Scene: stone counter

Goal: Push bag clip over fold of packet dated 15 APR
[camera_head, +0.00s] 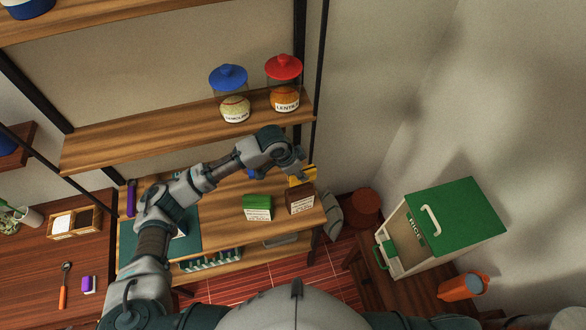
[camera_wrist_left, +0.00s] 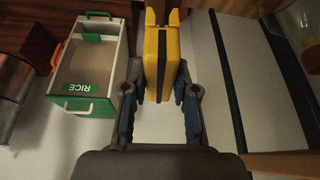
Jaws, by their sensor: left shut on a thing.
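My left gripper (camera_head: 296,168) reaches over the right part of the wooden shelf. It is shut on a yellow bag clip (camera_head: 308,173), which also shows between the fingers in the wrist view (camera_wrist_left: 154,62) with a dark stripe. The clip is just above or behind the top of a brown packet (camera_head: 299,203); I cannot tell whether they touch. A green packet (camera_head: 257,210) stands left of the brown one. Both have white labels with print too small to read, so I cannot tell which bears 15 APR. My right gripper is not in view.
Jars with blue (camera_head: 229,77) and red (camera_head: 283,67) lids stand on the shelf above. A green-lidded rice bin (camera_head: 455,222) stands at the right, with an orange cup (camera_head: 463,286) near it. A dark green mat (camera_head: 134,238) lies left, partly behind my arm.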

